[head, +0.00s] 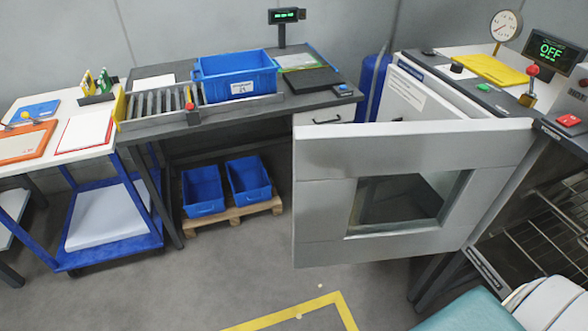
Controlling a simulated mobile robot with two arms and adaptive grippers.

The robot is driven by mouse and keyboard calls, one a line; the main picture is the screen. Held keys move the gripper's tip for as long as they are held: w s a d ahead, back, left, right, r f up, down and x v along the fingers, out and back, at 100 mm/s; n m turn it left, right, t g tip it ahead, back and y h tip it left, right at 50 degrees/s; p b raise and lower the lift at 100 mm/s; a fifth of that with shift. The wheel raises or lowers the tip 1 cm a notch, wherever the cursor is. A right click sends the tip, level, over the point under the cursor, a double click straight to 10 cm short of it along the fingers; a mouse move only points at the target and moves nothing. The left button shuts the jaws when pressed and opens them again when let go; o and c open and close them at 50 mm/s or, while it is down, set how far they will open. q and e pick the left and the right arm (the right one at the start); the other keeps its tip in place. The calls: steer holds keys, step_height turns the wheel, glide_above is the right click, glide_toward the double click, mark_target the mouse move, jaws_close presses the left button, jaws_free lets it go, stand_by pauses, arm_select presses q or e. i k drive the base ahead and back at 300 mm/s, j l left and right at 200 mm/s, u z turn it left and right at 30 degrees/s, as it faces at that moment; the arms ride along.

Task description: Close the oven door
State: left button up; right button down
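The grey metal oven door (420,146) stands wide open in the right half of the head view. It has a rectangular window (402,200) with a view through to the floor behind. Its right edge meets the oven's front, and its free edge points left. The oven (548,226) is at the far right, cut off by the frame, with wire racks showing inside its dark opening. Neither of my grippers can be made out in the head view, and nothing is seen touching the door.
A dark workbench (150,75) with a blue bin (236,76) stands behind, left of the door. Two blue bins sit on a pallet (236,218) below it. A blue cart (105,258) stands left. Grey floor (230,290) is clear in front, with a yellow line.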

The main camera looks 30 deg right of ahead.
mark_target(329, 160)
steer(key=i+j+u, duration=0.35)
steer(key=i+u, duration=0.3)
steer(key=i, duration=0.15)
steer(key=i+z, duration=0.3)
steer(key=z, duration=0.15)
steer(key=i+j+z, duration=0.15)
steer(key=i+z, duration=0.15)
steer(key=z, duration=0.2)
steer(key=i+z, duration=0.15)
steer(key=z, duration=0.35)
steer(key=i+z, duration=0.15)
steer(key=z, duration=0.3)
steer(key=i+z, duration=0.15)
steer(key=z, duration=0.35)
steer(key=i+j+z, duration=0.1)
steer(key=z, duration=0.4)
steer(key=j+z, duration=0.2)
steer(key=z, duration=0.25)
steer(key=i+j+z, duration=0.2)
steer(key=z, duration=0.2)
steer(key=i+j+z, duration=0.15)
steer(key=z, duration=0.2)
steer(key=i+j+z, duration=0.1)
steer(key=j+z, duration=0.3)
steer(key=i+j+z, duration=0.1)
steer(key=j+z, duration=0.25)
steer(key=l, duration=0.1)
